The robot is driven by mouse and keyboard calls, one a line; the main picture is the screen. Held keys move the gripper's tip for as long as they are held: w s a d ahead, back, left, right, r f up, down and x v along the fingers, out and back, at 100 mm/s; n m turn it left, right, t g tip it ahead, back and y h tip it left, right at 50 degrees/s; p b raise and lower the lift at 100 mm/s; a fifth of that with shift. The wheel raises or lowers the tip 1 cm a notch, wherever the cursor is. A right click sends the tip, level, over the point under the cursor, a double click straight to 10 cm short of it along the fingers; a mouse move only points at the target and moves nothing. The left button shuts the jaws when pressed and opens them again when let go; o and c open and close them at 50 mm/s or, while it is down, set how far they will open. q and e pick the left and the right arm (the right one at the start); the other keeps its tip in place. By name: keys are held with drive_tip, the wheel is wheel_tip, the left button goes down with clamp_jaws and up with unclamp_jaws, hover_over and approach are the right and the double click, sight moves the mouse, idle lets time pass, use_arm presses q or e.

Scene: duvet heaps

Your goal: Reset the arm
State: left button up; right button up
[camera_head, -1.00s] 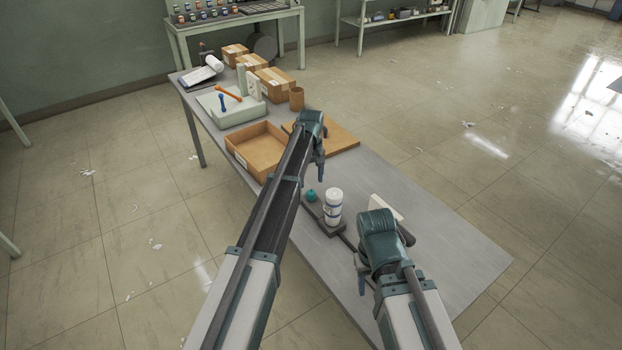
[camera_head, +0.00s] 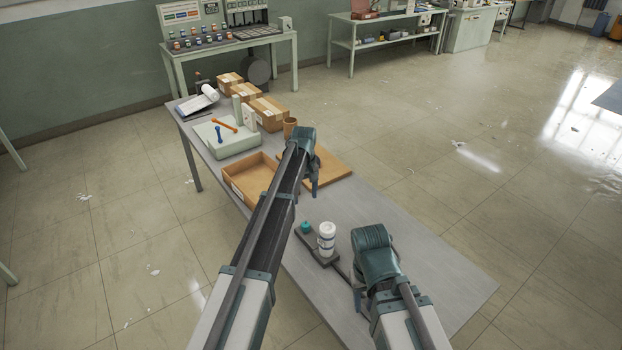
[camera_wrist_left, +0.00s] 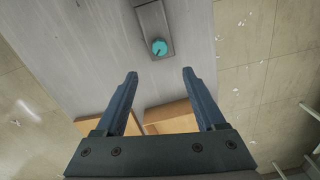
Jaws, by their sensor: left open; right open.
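My left gripper (camera_head: 313,185) reaches over the table (camera_head: 420,235) in the head view, beside the cardboard tray. In the left wrist view it (camera_wrist_left: 158,80) is open, with nothing between its fingers. The teal knob (camera_wrist_left: 159,47) on a grey base lies beyond the fingertips there. My right gripper (camera_head: 360,295) is low over the near part of the table in the head view, beside the white bottle; its fingers are mostly hidden by its own wrist.
A white bottle (camera_head: 326,239) stands upright on the dark base next to the teal knob (camera_head: 306,227). An open cardboard tray (camera_head: 236,192), a brown board (camera_head: 335,165) and several boxes (camera_head: 268,113) fill the far part. The table's right side is clear.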

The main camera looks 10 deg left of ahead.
use_arm(q)
drive_tip(key=s+d+m, duration=0.3)
drive_tip(key=s, duration=0.8)
drive_tip(key=s+d+f+m+b, duration=0.1)
drive_tip(key=s+d+m, duration=0.2)
drive_tip(key=s, duration=0.9)
drive_tip(key=s+d+m+y, duration=0.1)
drive_tip(key=s+d+m, duration=0.3)
drive_tip(key=s, duration=0.8)
drive_tip(key=shift+s+f+m, duration=0.2)
drive_tip(key=shift+s+m, duration=0.05)
drive_tip(key=shift+m, duration=0.15)
use_arm(e)
drive_tip(key=shift+f, duration=0.75)
